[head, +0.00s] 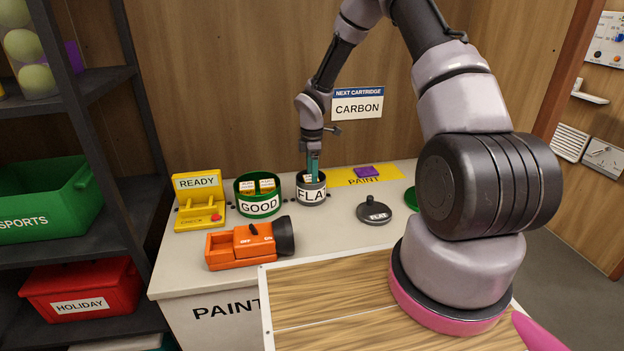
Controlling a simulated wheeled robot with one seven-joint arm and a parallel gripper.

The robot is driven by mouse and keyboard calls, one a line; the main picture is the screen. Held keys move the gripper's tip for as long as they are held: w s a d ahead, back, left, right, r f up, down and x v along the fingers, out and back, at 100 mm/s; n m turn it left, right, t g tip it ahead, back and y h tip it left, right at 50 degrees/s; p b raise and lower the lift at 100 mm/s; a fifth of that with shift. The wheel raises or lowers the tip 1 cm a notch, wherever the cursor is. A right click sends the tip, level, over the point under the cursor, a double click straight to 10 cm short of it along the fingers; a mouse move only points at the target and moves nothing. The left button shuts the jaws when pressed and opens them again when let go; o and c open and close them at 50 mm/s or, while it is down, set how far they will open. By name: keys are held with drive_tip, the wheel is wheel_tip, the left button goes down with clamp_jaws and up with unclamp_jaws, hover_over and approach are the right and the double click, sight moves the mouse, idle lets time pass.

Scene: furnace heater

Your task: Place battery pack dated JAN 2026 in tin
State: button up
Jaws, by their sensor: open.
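A grey tin marked FLAT (312,195) stands on the counter with its top open. My gripper (313,172) points down into its mouth with teal fingers, open; the tips are partly hidden by the rim. A small pale piece shows inside by the fingers; I cannot tell whether they touch. A green tin marked GOOD (259,207) stands to the left and holds small labelled packs (266,186), their print too small to read. An orange torch (248,243) with an OFF marking lies in front, an open-looking bay at its left end. No JAN 2026 date is legible.
A yellow READY/CHECK stand (198,184) is at the left. A dark FLAT lid (375,212) and a green lid (410,197) lie to the right. A purple block (364,171) sits on the yellow PAINT strip (358,181). Shelves with bins stand far left.

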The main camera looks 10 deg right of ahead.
drive_tip(key=s+d+r+m+t, duration=0.1)
drive_tip(key=s+r+m, duration=0.2)
drive_tip(key=r, duration=0.7)
drive_tip(key=s+d+r+m+t, duration=0.1)
drive_tip(key=s+d+r+m, duration=0.2)
drive_tip(key=r, duration=0.8)
drive_tip(key=s+r+m+t, duration=0.1)
drive_tip(key=s+r+m, duration=0.3)
drive_tip(key=r, duration=0.6)
drive_tip(key=s+r+m+t, duration=0.1)
drive_tip(key=s+r+m, duration=0.2)
drive_tip(key=s, duration=0.3)
drive_tip(key=s+d+r+m+t+y, duration=0.1)
drive_tip(key=s+r+m, duration=0.3)
drive_tip(key=s, duration=0.3)
drive_tip(key=s+r+m+t+y, duration=0.1)
drive_tip(key=s+r+m+t, duration=0.1)
drive_tip(key=s+r+m, duration=0.2)
drive_tip(key=s+m, duration=0.1)
drive_tip(key=s, duration=0.2)
drive_tip(key=shift+d+r, duration=0.2)
